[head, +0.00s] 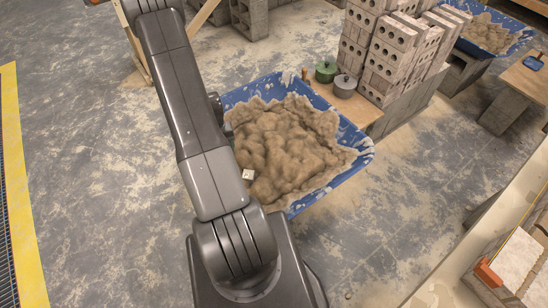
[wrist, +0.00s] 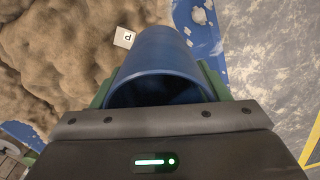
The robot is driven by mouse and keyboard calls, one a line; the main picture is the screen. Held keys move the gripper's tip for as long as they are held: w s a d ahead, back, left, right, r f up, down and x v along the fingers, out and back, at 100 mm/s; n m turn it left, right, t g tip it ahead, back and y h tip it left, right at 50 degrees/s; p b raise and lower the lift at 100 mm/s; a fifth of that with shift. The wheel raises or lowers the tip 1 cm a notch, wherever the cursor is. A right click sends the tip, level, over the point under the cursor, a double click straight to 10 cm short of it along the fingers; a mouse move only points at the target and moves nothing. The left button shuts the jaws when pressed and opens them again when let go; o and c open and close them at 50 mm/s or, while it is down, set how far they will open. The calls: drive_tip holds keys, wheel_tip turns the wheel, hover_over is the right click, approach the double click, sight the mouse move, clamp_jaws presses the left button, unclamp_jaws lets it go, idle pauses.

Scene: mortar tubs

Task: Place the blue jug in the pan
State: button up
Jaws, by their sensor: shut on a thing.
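The blue jug (wrist: 165,58) fills the middle of the wrist view, its dark open end towards the camera. My gripper (wrist: 157,84) is shut on it, with a green finger on either side. In the head view my arm hides the jug and the gripper. The wide blue pan (head: 352,163), a tub heaped with brown mortar (head: 285,145), stands on the floor beside my arm. In the wrist view the jug is in front of the mortar (wrist: 60,60) and the pan's blue rim (wrist: 205,25). I cannot tell whether the jug touches the mortar.
A small white lettered tag (head: 248,174) lies on the mortar. Behind the pan, a green pot (head: 326,71) and a grey pot (head: 344,86) stand on a wooden board, near stacked bricks (head: 390,55). Another mortar tub (head: 510,45) is at the back right. The floor at left is clear.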

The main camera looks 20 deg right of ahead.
drive_tip(key=shift+n, duration=0.5)
drive_tip(key=f+b, duration=0.1)
drive_tip(key=f, duration=0.1)
drive_tip(key=d+f+b, duration=0.1)
drive_tip(key=f, duration=0.1)
drive_tip(key=f+b, duration=0.2)
drive_tip(key=f, duration=0.1)
drive_tip(key=shift+d+f, duration=0.1)
drive_tip(key=shift+d, duration=0.3)
drive_tip(key=w+d+f+n+b, duration=0.1)
drive_tip(key=d+f+n+b, duration=0.2)
drive_tip(key=d+n+b, duration=0.8)
drive_tip(key=w+d+f+n+b, duration=0.1)
drive_tip(key=d+f+n+b, duration=0.2)
drive_tip(key=d+n+b, duration=0.85)
drive_tip(key=f+m+b, duration=0.1)
drive_tip(key=f+b, duration=0.2)
drive_tip(key=d+f+m+b, duration=0.1)
drive_tip(key=f+b, duration=0.2)
drive_tip(key=f+m+b, duration=0.1)
drive_tip(key=f+b, duration=0.2)
drive_tip(key=shift+d+f+m, duration=0.15)
drive_tip(key=shift+d+m, duration=0.15)
drive_tip(key=shift+m, duration=0.05)
drive_tip(key=shift+s+f, duration=0.1)
drive_tip(key=shift+f, duration=0.1)
drive_tip(key=o, duration=1.2)
